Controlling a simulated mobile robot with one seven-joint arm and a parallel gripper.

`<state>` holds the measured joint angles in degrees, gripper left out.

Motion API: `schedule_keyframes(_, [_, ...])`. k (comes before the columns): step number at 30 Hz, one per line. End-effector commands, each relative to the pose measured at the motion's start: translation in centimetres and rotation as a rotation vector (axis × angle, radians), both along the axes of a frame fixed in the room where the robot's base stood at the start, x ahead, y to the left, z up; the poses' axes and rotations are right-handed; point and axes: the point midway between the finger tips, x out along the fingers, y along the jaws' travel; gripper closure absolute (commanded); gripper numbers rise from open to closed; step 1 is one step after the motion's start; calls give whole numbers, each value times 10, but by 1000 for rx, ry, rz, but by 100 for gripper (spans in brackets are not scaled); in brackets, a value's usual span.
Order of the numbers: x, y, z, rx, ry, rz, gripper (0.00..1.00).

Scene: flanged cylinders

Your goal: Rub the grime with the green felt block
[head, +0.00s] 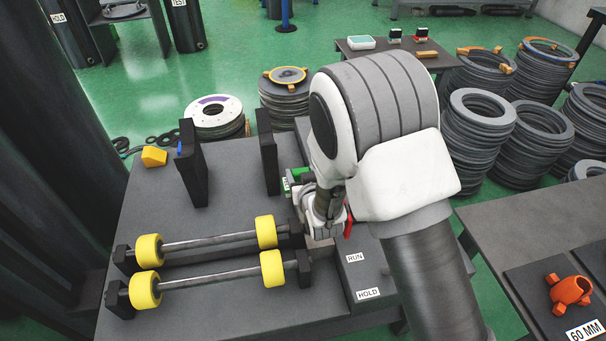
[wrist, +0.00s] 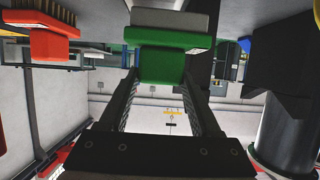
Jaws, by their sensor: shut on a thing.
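My gripper (wrist: 161,82) is shut on the green felt block (wrist: 168,42) in the wrist view. Its fingers close on the green grip, and the pale grey felt (wrist: 170,19) is at the far side of the block from the fingers. In the head view my gripper (head: 322,205) is over the right part of the grey bench, mostly hidden by my arm. A green piece with a white label (head: 298,173) shows just beyond it; I cannot tell whether it is the held block. I cannot make out the grime in either view.
Two rods with yellow rollers (head: 147,251) lie across the bench (head: 230,180) at left. Two black uprights (head: 191,165) and a yellow block (head: 154,156) stand behind. A red brush (wrist: 52,44) is left of the held block in the wrist view. RUN and HOLD labels mark the bench's right side.

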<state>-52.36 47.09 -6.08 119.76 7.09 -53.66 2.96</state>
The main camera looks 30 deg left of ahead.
Motion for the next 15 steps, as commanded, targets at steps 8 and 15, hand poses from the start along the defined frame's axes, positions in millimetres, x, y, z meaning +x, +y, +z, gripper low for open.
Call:
schedule_keyframes(8, [16, -18, -2, 2, -2, -4, 100])
schedule_keyframes(15, [28, -32, -3, -1, -3, -9, 100])
